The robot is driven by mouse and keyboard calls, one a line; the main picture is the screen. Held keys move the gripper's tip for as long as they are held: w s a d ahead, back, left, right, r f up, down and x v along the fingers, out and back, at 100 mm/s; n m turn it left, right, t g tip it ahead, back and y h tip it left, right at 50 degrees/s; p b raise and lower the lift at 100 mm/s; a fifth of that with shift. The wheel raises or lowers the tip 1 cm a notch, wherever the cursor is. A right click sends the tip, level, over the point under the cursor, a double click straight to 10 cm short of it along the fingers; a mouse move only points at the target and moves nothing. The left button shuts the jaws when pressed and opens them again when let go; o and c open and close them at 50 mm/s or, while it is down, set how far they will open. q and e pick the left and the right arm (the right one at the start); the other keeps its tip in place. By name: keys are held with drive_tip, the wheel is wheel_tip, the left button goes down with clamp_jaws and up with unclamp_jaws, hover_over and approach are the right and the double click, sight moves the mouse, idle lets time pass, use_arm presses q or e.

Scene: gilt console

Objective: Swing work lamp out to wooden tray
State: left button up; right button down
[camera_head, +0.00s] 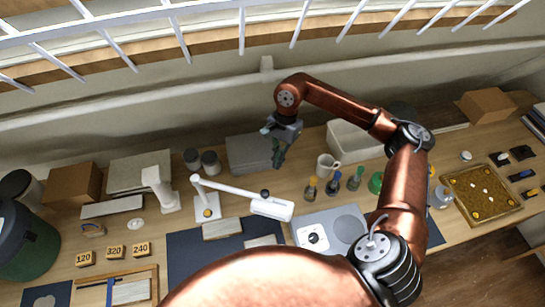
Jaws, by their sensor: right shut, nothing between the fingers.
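The white work lamp stands left of centre on a square base (207,206). Its arm reaches right, and its cylindrical lamp head (272,208) hangs over the bench near the dark blue mat. A small dark knob shows by the head. A wooden tray (509,206) with small pieces in it lies at the right; another wood-framed tray (150,271) with a blue-handled tool is at the lower left. My right gripper (279,160) is shut and empty, behind the lamp head near a grey box, apart from the lamp. My left gripper is not in view.
A white mug (327,166) and several small coloured-top bottles (333,184) stand right of the gripper. A grey plate with a round disc (343,225) lies in front of them. A white post (160,188) stands left of the lamp. My copper arm covers the bench's front middle.

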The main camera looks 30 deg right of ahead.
drive_tip(key=s+a+f+p, duration=0.2)
drive_tip(key=a+f+p, duration=0.1)
drive_tip(key=a+f, duration=0.1)
drive_tip(key=shift+s+a+f, duration=0.3)
drive_tip(key=shift+s+f, duration=0.05)
drive_tip(key=shift+f, duration=0.2)
